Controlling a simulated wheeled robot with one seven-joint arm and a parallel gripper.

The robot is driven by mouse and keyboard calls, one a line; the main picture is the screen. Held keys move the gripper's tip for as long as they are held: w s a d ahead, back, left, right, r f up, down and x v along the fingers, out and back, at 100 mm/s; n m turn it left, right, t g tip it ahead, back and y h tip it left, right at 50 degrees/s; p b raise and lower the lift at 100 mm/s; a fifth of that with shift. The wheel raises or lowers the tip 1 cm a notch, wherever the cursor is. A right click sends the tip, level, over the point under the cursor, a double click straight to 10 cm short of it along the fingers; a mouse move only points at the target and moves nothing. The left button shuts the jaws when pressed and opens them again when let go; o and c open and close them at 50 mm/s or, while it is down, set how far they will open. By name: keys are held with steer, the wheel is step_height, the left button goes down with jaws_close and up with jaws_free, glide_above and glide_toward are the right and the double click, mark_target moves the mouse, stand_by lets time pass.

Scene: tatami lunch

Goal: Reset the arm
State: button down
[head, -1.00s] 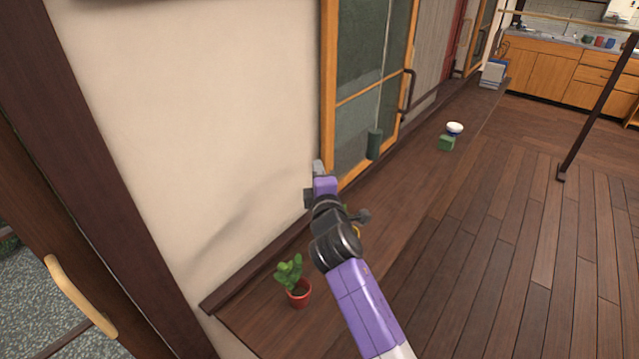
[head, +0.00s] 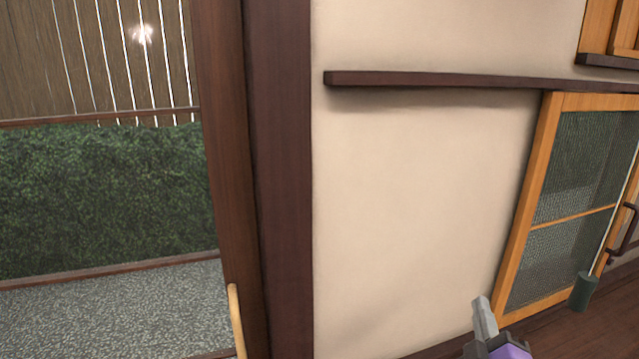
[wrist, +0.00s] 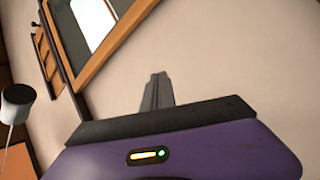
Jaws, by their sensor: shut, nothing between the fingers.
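My gripper (head: 484,318) shows at the bottom right of the head view, purple with grey fingers. It is shut and empty, in front of the cream wall. In the wrist view the grey fingers (wrist: 157,92) are together above the purple gripper body, with nothing between them. Most of my arm is below the head view's edge.
A wood-framed glass cabinet door (head: 575,205) with a dark handle is right of the gripper. A dark green cylinder (head: 583,292) hangs beside it. A dark ledge (head: 450,82) runs along the wall. A dark post (head: 282,180) and an opening are left.

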steer(key=s+a+f+m+g+y, duration=0.1)
steer(key=s+a+f+m, duration=0.2)
steer(key=s, duration=1.1)
steer(key=s+a+f+m+g+y, duration=0.1)
steer(key=s+a+f+m+y, duration=0.1)
steer(key=s, duration=1.3)
steer(key=s+a+f+m+g+y, duration=0.2)
steer(key=s+a+f+m, duration=0.2)
steer(key=s, duration=1.1)
steer(key=shift+a+f, duration=0.4)
steer(key=shift+a, duration=0.35)
